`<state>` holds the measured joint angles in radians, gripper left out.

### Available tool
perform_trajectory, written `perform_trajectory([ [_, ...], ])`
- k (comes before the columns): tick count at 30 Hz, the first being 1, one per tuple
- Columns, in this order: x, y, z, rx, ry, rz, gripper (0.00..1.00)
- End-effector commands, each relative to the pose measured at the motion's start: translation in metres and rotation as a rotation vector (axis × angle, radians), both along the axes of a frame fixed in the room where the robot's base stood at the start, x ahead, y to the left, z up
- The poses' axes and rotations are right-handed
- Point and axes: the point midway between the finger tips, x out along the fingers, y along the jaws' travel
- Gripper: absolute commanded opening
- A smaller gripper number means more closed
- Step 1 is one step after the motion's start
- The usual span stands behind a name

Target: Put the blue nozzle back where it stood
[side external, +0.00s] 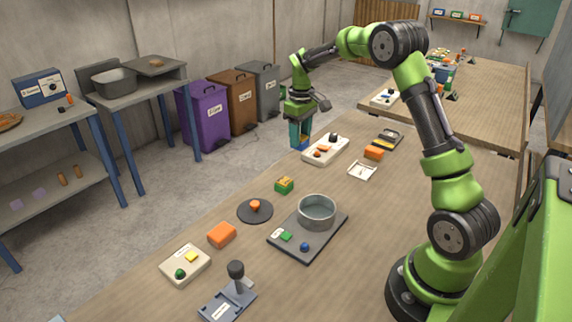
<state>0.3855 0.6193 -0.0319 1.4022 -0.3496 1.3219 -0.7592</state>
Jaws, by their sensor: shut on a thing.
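My gripper (299,141) is at the far end of the near table, pointing down beside the left end of a white tray (338,152). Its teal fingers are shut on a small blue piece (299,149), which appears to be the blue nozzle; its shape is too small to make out. The tray holds a black piece (333,138) and orange pieces (322,148). I cannot tell whether the blue piece touches the tray or table.
A white frame (362,171), an orange block (374,153) and a dark tray (388,139) lie right of the white tray. Nearer are a green-and-yellow block (284,185), a black disc (244,213) and a grey board with a metal pot (317,212).

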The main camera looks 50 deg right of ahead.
Motion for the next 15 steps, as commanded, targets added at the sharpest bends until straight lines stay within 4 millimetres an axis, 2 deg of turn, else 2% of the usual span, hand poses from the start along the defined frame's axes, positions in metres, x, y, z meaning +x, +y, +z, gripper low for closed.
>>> perform_trajectory([
  [3, 0.003, 0.000, -0.002, 0.001, 0.002, 0.022, 0.10],
  [9, 0.002, 0.001, -0.039, 0.001, 0.004, 0.034, 0.10],
  [15, 0.003, 0.001, -0.060, 0.001, 0.000, 0.033, 0.10],
])
